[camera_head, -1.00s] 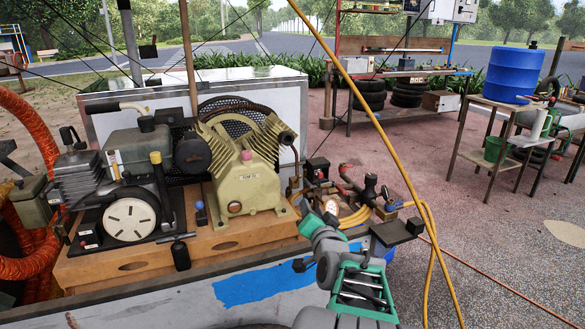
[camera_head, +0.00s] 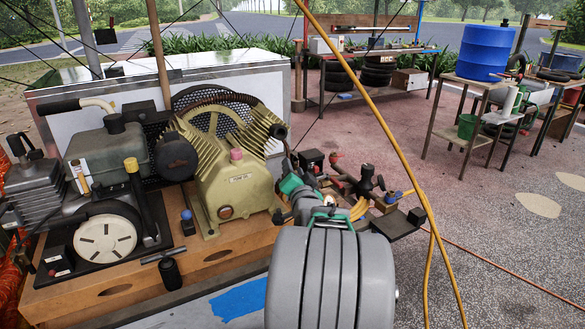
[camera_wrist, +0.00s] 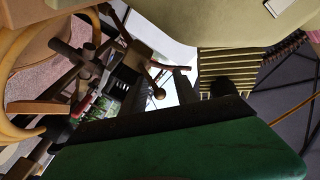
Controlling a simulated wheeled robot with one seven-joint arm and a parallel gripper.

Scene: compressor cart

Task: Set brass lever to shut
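My gripper (camera_head: 286,166) is beside the right side of the cream compressor pump (camera_head: 240,190), over the pipework. In the wrist view its dark fingers (camera_wrist: 200,85) stand apart with a gap between them, and nothing shows held.
A valve manifold with a black knob (camera_head: 367,171) and coiled yellow hose stands right of my gripper. A slanting yellow hose (camera_head: 385,120) crosses in front. The engine (camera_head: 105,165) is at left on the wooden deck (camera_head: 215,265). Open paving lies at right.

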